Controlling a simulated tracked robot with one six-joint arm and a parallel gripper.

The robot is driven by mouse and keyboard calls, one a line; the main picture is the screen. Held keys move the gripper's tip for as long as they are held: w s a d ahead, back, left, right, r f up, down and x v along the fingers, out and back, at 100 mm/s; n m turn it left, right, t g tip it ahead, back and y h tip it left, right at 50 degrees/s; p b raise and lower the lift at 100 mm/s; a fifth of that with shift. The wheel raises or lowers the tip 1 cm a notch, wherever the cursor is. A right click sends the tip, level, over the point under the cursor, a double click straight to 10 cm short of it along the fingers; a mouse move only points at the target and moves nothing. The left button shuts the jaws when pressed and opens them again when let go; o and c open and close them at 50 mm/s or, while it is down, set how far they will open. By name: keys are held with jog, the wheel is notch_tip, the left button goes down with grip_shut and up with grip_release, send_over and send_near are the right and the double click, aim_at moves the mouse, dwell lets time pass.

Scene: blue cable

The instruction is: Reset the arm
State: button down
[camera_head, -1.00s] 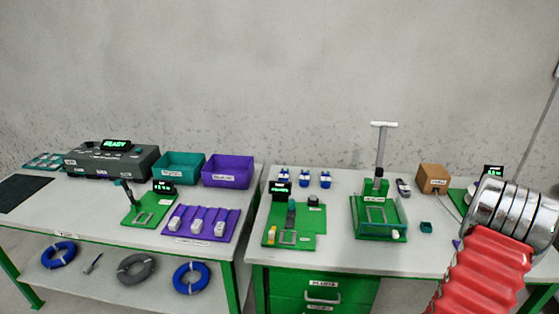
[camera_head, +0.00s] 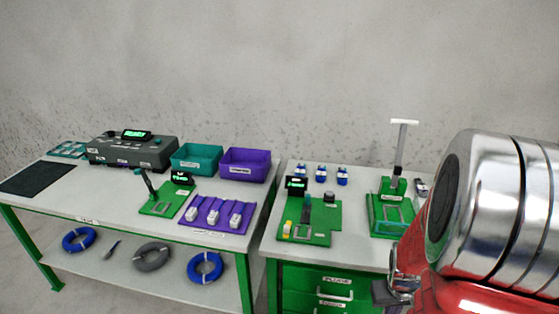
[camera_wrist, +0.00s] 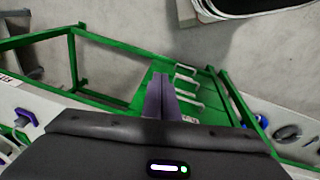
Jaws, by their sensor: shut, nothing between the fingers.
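My arm fills the right side of the head view, with chrome and red links close to the camera. In the wrist view my gripper (camera_wrist: 160,96) is shut, its two dark fingers together with nothing between them. It hangs in free air in front of the green bench frame and the drawer handles (camera_wrist: 187,85). In the head view my arm covers the right part of the right bench. A blue cable coil (camera_head: 205,267) and another blue coil (camera_head: 78,240) lie on the lower shelf of the left bench, with a grey coil (camera_head: 152,256) between them.
The left bench holds a grey tester box (camera_head: 132,152), a teal bin (camera_head: 197,158), a purple bin (camera_head: 245,164) and a purple tray (camera_head: 216,216). A green press (camera_head: 393,205) and green fixture (camera_head: 312,220) stand on the right bench. Drawers (camera_head: 330,290) are below.

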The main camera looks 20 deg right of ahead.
jog(key=w+a+r+n+t+y, duration=0.1)
jog(key=a+r+n+t, duration=0.3)
jog(key=a+r, duration=2.1)
jog(key=shift+a+t+y, duration=0.3)
jog(key=shift+a+y, duration=0.1)
jog(key=shift+a, duration=0.75)
jog(key=shift+w, duration=0.1)
